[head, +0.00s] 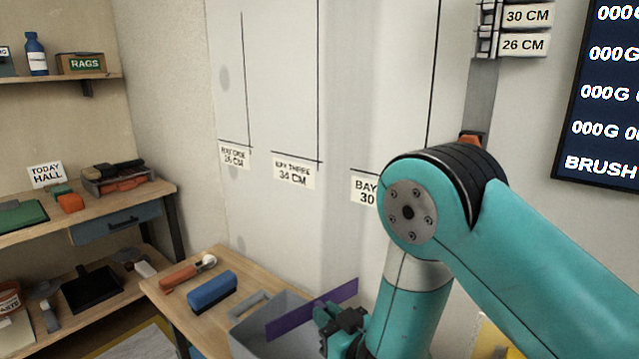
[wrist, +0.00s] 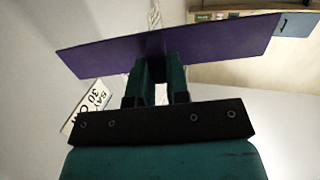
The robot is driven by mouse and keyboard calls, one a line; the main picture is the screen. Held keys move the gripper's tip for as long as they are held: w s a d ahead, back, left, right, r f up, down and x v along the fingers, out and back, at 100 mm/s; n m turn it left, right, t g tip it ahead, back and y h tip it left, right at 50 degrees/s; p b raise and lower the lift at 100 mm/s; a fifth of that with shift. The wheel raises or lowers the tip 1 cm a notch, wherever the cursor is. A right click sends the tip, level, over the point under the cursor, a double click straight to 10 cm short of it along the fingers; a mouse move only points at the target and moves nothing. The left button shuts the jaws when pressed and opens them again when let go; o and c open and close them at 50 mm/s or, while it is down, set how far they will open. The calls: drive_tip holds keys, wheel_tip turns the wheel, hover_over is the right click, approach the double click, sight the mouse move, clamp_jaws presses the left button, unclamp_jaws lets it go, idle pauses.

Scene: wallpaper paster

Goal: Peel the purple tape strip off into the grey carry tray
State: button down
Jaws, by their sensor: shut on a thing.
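The purple tape strip (head: 289,320) is a long flat band. In the head view it slants above the grey carry tray (head: 252,341), its right end near my gripper (head: 338,318). In the wrist view the strip (wrist: 215,42) runs crosswise over the tips of my gripper (wrist: 160,62), which is shut on it near its middle. The strip looks clear of the wall. The tray stands on the wooden bench; its right part is hidden by the strip and my arm. I cannot tell how high the strip is above the tray.
A blue brush (head: 213,292) and an orange-handled roller (head: 188,272) lie on the bench (head: 165,291) left of the tray. The panelled wall (head: 280,80) with bay labels rises behind. A shelf unit (head: 120,225) with tools stands at left.

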wheel_tip(320, 180, down, 6)
drive_tip(key=b, duration=0.4)
drive_tip(key=shift+r+b, duration=0.15)
drive_tip(key=shift+b, duration=0.2)
drive_tip(key=c, duration=1)
unclamp_jaws()
drive_tip(key=shift+c, duration=0.2)
drive_tip(key=shift+r, duration=0.1)
wheel_tip(320, 180, up, 20)
drive_tip(key=p, duration=1.2)
drive_tip(key=shift+p, duration=0.35)
